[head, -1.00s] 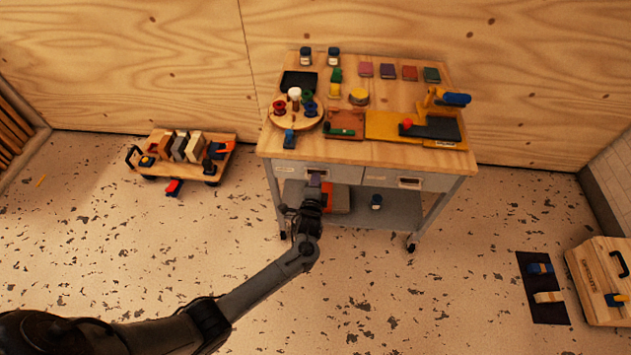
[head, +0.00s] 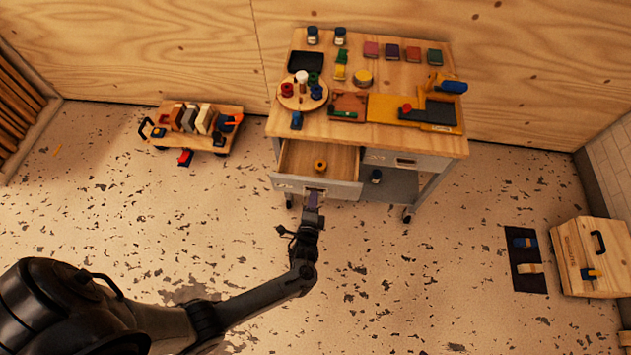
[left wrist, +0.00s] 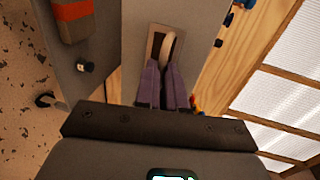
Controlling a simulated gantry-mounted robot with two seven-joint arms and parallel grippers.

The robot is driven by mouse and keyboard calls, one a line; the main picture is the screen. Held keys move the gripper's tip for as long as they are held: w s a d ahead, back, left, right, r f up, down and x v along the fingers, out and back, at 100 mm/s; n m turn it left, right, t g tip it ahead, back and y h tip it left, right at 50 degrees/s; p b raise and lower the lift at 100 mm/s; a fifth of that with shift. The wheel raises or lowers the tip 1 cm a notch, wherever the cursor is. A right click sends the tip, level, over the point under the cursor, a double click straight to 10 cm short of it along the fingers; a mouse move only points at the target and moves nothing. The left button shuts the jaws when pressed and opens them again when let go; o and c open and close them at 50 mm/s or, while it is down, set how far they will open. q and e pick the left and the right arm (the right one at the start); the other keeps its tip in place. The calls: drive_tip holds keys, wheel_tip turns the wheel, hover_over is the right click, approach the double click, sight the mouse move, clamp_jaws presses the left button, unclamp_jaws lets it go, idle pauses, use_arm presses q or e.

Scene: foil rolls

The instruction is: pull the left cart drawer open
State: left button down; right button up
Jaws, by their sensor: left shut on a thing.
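The left cart drawer (head: 317,178) is pulled out from the cart (head: 370,130), and its wooden inside shows in the head view. A small yellow-orange roll (head: 320,164) lies in it. My left gripper (head: 313,198) is at the middle of the drawer's front, shut on the drawer's handle (left wrist: 171,46). In the left wrist view the purple fingertips (left wrist: 163,88) reach the handle in its dark recess. The exact contact is partly hidden by the fingers. The right cart drawer (head: 405,161) is closed. My right gripper is not in view.
The cart top carries a round rack of coloured rolls (head: 301,92), a black tray (head: 305,61) and a yellow board (head: 397,108). A low wooden trolley (head: 190,125) stands left of the cart. A wooden case (head: 588,255) is at the right. The floor in front is clear.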

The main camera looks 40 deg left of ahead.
use_arm(q)
drive_tip(key=shift+v, duration=0.95)
drive_tip(key=shift+f, duration=0.2)
drive_tip(key=c, duration=1.2)
unclamp_jaws()
drive_tip(key=shift+s, duration=0.1)
drive_tip(key=shift+p+v, duration=1.65)
drive_tip(key=shift+v, duration=3.7)
